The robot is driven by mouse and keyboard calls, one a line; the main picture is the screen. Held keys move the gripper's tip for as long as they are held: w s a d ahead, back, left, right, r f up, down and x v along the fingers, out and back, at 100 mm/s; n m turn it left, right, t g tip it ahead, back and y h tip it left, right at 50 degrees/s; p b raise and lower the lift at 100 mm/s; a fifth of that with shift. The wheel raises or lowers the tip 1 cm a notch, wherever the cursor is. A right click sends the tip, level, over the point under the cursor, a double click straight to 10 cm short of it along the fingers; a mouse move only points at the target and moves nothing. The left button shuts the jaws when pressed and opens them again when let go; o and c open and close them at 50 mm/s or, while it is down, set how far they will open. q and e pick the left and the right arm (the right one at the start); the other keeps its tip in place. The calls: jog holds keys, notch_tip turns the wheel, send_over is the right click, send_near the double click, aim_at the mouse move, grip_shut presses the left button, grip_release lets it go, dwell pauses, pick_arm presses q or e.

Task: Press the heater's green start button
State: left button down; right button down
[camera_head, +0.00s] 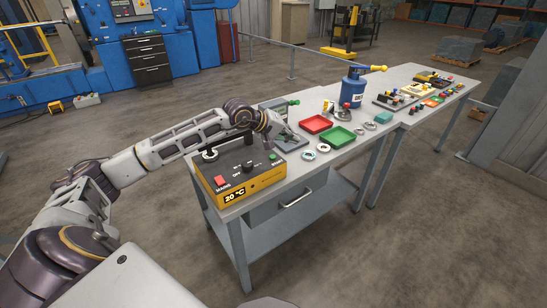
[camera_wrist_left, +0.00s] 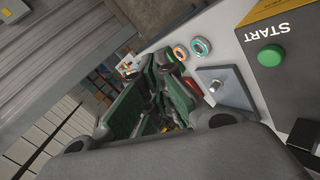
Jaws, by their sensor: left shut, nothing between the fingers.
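The heater (camera_head: 228,183) is a yellow box with a black top at the near end of the bench, its display reading 20 °C. Its green start button (camera_head: 273,157) is at the right of the top. In the left wrist view the green button (camera_wrist_left: 271,57) shows at the upper right beside the word START, uncovered. My left gripper (camera_head: 283,137) is just past the heater, over the bench near a dark square plate (camera_head: 294,143). Its green-sided fingers (camera_wrist_left: 160,68) are shut and empty, apart from the button. My right gripper is out of view.
The heater also has a red mains switch (camera_head: 219,181) and a dark knob. Farther along the bench (camera_head: 309,179) are a red tray (camera_head: 316,124), a green tray (camera_head: 338,137), several rings and a blue canister (camera_head: 353,91). The floor in front is clear.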

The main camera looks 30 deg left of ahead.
pick_arm(q)
jog(key=a+r+m+y, duration=0.1)
jog(key=a+y, duration=0.2)
jog(key=a, duration=0.5)
jog(key=shift+w+a+m+y, duration=0.15)
jog(key=shift+a+m+y, duration=0.15)
jog(key=shift+a+m, duration=0.1)
